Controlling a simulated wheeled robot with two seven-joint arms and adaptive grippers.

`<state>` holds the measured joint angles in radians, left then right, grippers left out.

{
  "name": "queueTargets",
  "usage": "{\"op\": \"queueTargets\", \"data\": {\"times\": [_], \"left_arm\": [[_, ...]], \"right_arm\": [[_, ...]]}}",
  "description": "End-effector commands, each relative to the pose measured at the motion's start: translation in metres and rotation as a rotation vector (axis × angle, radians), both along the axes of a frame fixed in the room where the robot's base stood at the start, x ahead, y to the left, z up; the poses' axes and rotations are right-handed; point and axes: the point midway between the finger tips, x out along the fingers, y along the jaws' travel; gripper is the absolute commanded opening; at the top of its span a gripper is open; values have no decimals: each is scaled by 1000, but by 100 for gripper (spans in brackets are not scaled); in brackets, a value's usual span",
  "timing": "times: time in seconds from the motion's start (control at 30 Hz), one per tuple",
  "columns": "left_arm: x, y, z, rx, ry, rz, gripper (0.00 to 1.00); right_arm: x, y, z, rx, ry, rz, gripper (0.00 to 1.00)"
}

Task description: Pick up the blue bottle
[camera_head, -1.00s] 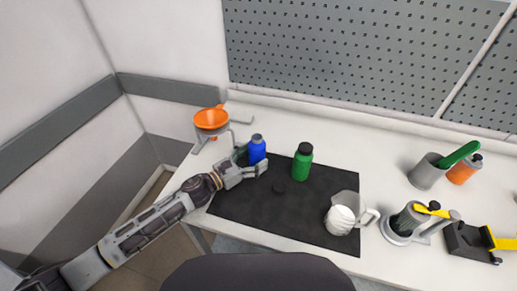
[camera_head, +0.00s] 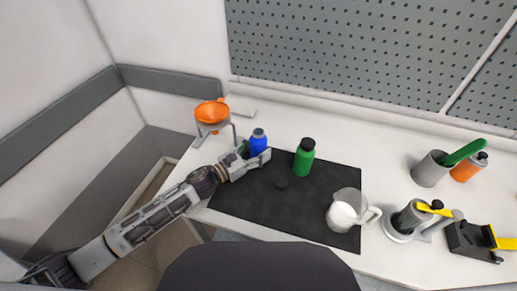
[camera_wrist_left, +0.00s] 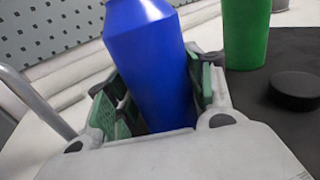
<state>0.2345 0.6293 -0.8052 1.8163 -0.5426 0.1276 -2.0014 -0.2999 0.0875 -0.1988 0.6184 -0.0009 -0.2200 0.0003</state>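The blue bottle (camera_head: 258,144) stands upright near the back left of the black mat (camera_head: 235,204), with a grey-blue cap. My left gripper (camera_head: 257,158) is around its lower part and hides its base in the head view. In the left wrist view, the blue bottle (camera_wrist_left: 152,62) is between the two green-padded fingers of my left gripper (camera_wrist_left: 160,100). The fingers look open, with a gap on the left side; contact on the right is unclear. The bottle's top is cut off there. My right gripper is not in view.
A green bottle (camera_head: 304,158) stands just right of the blue one, with a black disc (camera_head: 281,183) before it. An orange funnel (camera_head: 212,111) on a stand is behind left. A white jug (camera_head: 343,213) and a grey cup (camera_head: 429,170) are further right.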

Motion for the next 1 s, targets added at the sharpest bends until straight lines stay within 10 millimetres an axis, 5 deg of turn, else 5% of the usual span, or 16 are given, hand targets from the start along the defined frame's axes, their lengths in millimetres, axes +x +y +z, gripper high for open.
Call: {"op": "queueTargets", "data": {"times": [0.2, 1.0], "left_arm": [[0, 0, 0, 0, 0, 0, 20], [1, 0, 10, 0, -3, -1, 19]], "right_arm": [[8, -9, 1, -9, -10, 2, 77], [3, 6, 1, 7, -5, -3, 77]]}}
